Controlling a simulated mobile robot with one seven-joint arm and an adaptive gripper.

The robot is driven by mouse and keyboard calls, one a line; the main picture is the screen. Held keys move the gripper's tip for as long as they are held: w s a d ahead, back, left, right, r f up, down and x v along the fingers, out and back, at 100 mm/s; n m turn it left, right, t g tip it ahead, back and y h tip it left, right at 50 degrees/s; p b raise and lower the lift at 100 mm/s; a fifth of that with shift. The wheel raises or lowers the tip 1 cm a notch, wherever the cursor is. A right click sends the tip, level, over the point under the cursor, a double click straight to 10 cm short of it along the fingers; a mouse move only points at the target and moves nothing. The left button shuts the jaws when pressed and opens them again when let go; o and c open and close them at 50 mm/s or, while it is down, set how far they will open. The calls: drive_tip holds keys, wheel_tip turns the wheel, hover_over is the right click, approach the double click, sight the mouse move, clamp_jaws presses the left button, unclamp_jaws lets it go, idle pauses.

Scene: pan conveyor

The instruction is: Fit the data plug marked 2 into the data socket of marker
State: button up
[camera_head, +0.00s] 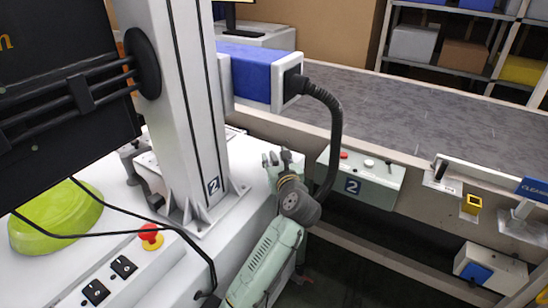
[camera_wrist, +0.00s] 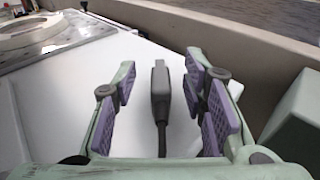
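A dark grey data plug (camera_wrist: 160,95) with a light metal tip shows in the wrist view, over the white top. Its cable runs back toward my gripper; no number is readable on it. My gripper (camera_wrist: 158,105) is open, with purple pads on either side of the plug and gaps to both. In the head view my gripper (camera_head: 283,160) is by the right edge of the white top, and the plug cannot be made out. A blue and white unit (camera_head: 257,75) on a column marked 2 may be the marker. No data socket can be made out.
The white column (camera_head: 185,100) stands left of my gripper. A pale green box (camera_head: 360,182) marked 2 is fixed right of it, below the grey conveyor (camera_head: 430,120). A thick black cable (camera_head: 336,130) hangs close by.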

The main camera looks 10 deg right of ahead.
drive_tip(key=shift+c, duration=0.3)
clamp_jaws()
idle(0.4)
